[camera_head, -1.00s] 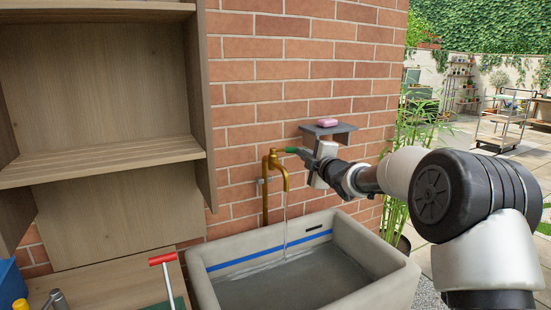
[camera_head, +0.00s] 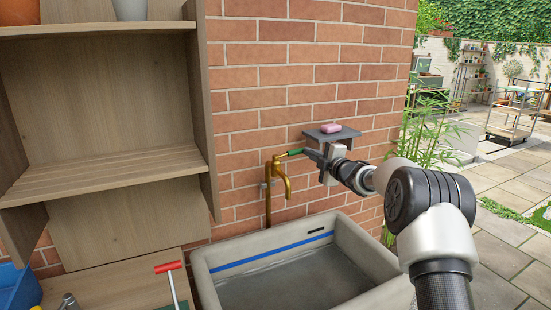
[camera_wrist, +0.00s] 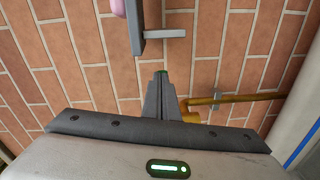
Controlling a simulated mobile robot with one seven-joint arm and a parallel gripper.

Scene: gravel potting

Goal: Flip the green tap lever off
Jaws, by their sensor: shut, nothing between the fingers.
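The brass tap (camera_head: 283,184) stands against the brick wall above the grey stone sink (camera_head: 382,258). Its green lever (camera_head: 291,153) points right from the top of the tap. No water stream shows under the spout. My gripper (camera_head: 306,153) is shut and empty, its fingertips at the right end of the lever; contact is unclear. In the wrist view, the closed fingers (camera_wrist: 162,92) cover most of the lever, with a bit of green (camera_wrist: 161,72) at their tips. The brass pipe (camera_wrist: 240,98) runs right of them.
A grey wall shelf (camera_head: 333,136) with pink soap (camera_head: 330,127) sits just above my gripper. A wooden shelf unit (camera_head: 110,110) stands left of the tap. A red-handled tool (camera_head: 168,268) is below it. A leafy plant (camera_head: 428,130) grows beyond the wall corner.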

